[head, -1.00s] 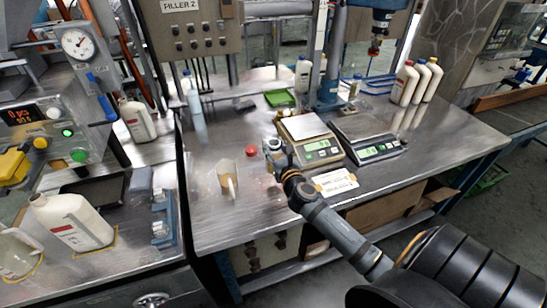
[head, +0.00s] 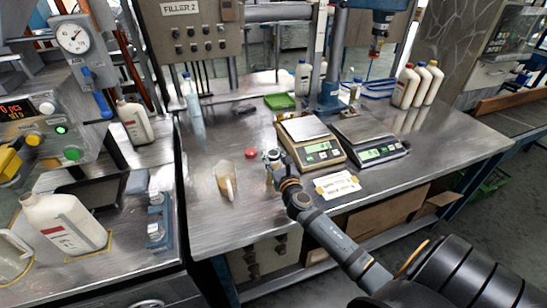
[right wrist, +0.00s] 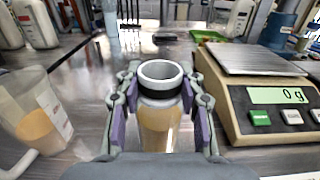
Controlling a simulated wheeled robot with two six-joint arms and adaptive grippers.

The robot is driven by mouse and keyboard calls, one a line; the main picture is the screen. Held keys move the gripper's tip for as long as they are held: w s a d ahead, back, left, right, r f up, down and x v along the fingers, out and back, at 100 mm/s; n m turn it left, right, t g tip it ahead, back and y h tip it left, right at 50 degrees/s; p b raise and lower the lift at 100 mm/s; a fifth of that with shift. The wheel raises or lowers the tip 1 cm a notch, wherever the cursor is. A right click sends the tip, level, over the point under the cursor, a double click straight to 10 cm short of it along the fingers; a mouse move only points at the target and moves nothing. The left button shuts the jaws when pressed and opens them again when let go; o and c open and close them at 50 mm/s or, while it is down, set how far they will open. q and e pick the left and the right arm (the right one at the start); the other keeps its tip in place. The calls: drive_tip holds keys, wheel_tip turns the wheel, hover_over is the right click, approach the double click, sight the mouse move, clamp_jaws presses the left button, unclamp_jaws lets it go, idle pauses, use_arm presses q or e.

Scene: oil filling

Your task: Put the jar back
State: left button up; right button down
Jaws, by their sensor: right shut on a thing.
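My right gripper (head: 271,157) is over the steel bench, to the left of the scales. In the right wrist view my right gripper (right wrist: 160,100) is shut on a clear jar (right wrist: 158,118). The jar is upright, its round mouth is open, and amber liquid shows inside. In the head view the gripper mostly hides the jar. I cannot tell whether the jar's base touches the bench. A red cap (head: 251,153) lies on the bench to the left of the gripper. My left gripper is not in view.
A pitcher (head: 226,181) with amber liquid stands left of the jar. A beige scale (head: 297,149), reading 0 g in the wrist view, and a dark scale (head: 372,152) stand to the right. White bottles (head: 406,87) stand at the back right. The bench left of the pitcher is clear.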

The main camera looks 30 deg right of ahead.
drive_tip(key=c, duration=0.8)
unclamp_jaws()
drive_tip(key=shift+f, duration=0.1)
drive_tip(key=shift+c, duration=0.2)
drive_tip(key=b+v, duration=0.1)
drive_tip(key=v, duration=1.1)
drive_tip(key=shift+r, duration=0.2)
drive_tip(key=shift+s+f, duration=0.1)
